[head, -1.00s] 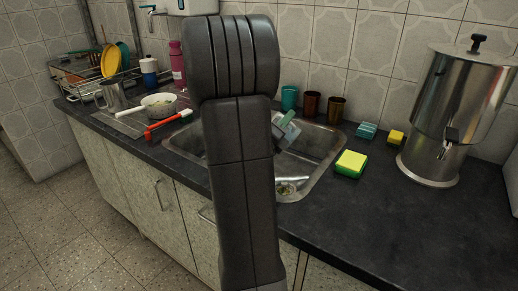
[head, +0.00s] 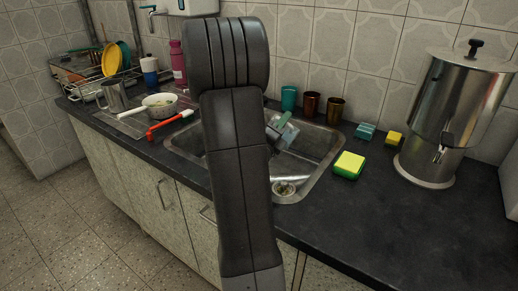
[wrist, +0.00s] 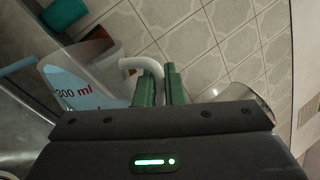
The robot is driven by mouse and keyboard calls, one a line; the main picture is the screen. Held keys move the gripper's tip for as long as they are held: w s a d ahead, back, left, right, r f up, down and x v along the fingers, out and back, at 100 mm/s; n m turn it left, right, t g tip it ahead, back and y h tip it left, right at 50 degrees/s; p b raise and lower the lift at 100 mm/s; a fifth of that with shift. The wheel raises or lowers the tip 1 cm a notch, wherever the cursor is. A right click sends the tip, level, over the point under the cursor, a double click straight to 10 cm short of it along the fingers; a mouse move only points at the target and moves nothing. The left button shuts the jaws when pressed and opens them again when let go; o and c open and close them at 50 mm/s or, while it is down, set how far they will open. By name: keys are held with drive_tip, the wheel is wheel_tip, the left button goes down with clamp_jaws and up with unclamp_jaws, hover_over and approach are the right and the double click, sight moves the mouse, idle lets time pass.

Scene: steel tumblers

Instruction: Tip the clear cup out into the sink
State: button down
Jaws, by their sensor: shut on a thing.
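The clear cup (wrist: 82,88) shows in the wrist view, see-through with a "300 ml" mark and a white handle (wrist: 128,66). My gripper (wrist: 163,78) has green fingers and is shut on the handle; the cup extends to the left of them. In the head view my gripper (head: 284,124) is above the steel sink (head: 318,147), near its back. The cup looks tilted against the wall tiles.
A teal tumbler (head: 289,98) and two brown tumblers (head: 311,104) (head: 335,110) stand behind the sink. A yellow-green sponge (head: 348,164) lies right of it, with a steel urn (head: 432,120) farther right. A pan (head: 159,104) and red-handled brush (head: 166,124) are at left.

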drive_tip(key=shift+w+a+r+n+t+y+p, duration=0.15)
drive_tip(key=shift+a+r+n+t+y+p, duration=0.25)
drive_tip(key=shift+n+p, duration=0.9)
drive_tip(key=shift+w+a+f+n+t+y+p, duration=0.1)
drive_tip(key=shift+w+a+n+t+y+p, duration=0.3)
drive_tip(key=shift+p, duration=0.7)
drive_tip(key=shift+w+a+f+n+y+p, duration=0.1)
drive_tip(key=shift+a+n+p, duration=0.3)
drive_tip(key=shift+a+p, duration=0.5)
drive_tip(key=shift+w+a+r+n+t+y+b, duration=0.15)
drive_tip(key=shift+a+n+t+y+b, duration=0.05)
drive_tip(key=shift+n, duration=0.4)
drive_tip(key=shift+w+a+r+n+t+y+b, duration=0.1)
drive_tip(key=shift+w+a+n+t+y+b, duration=0.1)
drive_tip(key=shift+n, duration=0.4)
drive_tip(key=shift+a+f+n, duration=0.1)
drive_tip(key=shift+a+n, duration=0.05)
drive_tip(key=shift+n, duration=0.15)
drive_tip(key=shift+s+d+r+m+p, duration=0.1)
drive_tip(key=shift+d+r+m+p, duration=0.1)
drive_tip(key=shift+d+m+p, duration=0.25)
drive_tip(key=m, duration=0.1)
drive_tip(key=d+f+m+h+b, duration=0.1)
drive_tip(key=shift+s+d+f+m+g+b, duration=0.1)
drive_tip(key=shift+s+d+m+g+b, duration=0.1)
drive_tip(key=shift+s+m+g+b, duration=0.15)
drive_tip(key=shift+s+r, duration=0.1)
drive_tip(key=shift+r, duration=0.2)
drive_tip(key=shift+d, duration=0.1)
